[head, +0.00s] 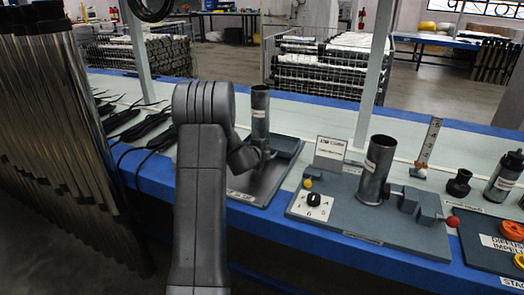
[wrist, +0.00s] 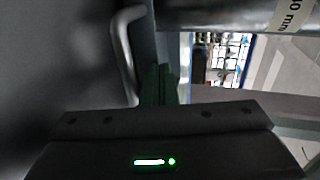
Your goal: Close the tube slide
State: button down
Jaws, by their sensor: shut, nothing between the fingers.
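The tube slide is the left grey station (head: 280,172) on the bench in the head view. A dark metal tube (head: 260,118) stands upright on it. My arm covers its left part. In the wrist view, my gripper (wrist: 160,72) has its dark green fingers together and empty. A grey bent handle (wrist: 124,45) is just left of the fingertips; I cannot tell whether they touch. A tube with a "40 mm" label (wrist: 240,14) crosses the top of the wrist view, close beyond the fingertips. In the head view the fingers are hidden behind my arm.
Right of the slide is a grey station (head: 350,222) with a dial, a tube and a red-knobbed lever. A darker board (head: 492,255) with orange rings lies further right. Black cables (head: 140,125) lie left of my arm. Tall metal pipes (head: 60,130) stand at the far left.

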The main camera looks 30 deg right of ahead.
jog(key=shift+w+d, duration=0.55)
jog(key=shift+d, duration=0.05)
jog(key=shift+r, duration=0.1)
